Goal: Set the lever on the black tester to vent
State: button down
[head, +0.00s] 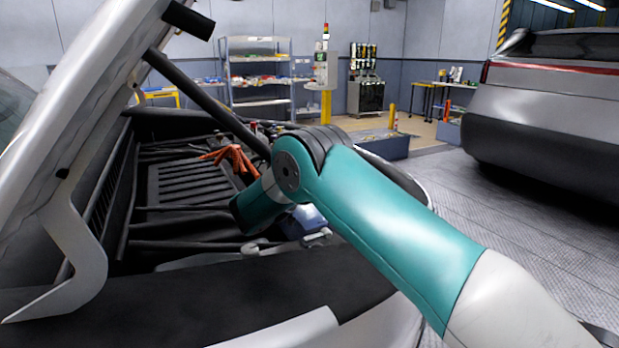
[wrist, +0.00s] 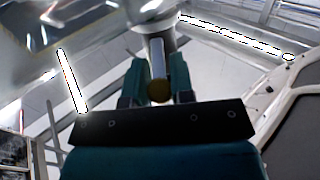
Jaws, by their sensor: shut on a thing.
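My gripper (wrist: 158,75) shows in the wrist view with its two teal fingers on either side of a grey rod (wrist: 157,55) with a dull brass-coloured end. The fingers are shut on the rod. The rod leads up to a pale rounded part (wrist: 155,10) at the top edge. I cannot tell whether the rod belongs to the black tester or its lever. In the head view my teal arm reaches over the car's open engine bay and hides my gripper. I cannot pick out the tester, its lever or the lever's setting there.
The raised hood (head: 85,110) and its dark strut (head: 205,100) stand left of my arm. An orange thing (head: 232,160) lies in the engine bay. A shelf rack (head: 258,75) stands behind. Another car (head: 545,95) is at right, with open floor (head: 510,215) before it.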

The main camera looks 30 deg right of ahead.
jog(key=shift+d+r+g+y+p, duration=0.2)
jog(key=shift+r+g+y+p, duration=0.3)
jog(key=shift+r+y+p, duration=0.15)
jog(key=shift+w+d+r+g+y+p, duration=0.1)
jog(key=shift+w+d+g+y+p, duration=0.1)
jog(key=shift+g+y+p, duration=0.5)
jog(key=shift+w+g+y, duration=0.1)
jog(key=shift+g+y, duration=0.2)
jog(key=shift+y, duration=0.15)
jog(key=c, duration=1)
grip_release()
jog(key=shift+o, duration=0.2)
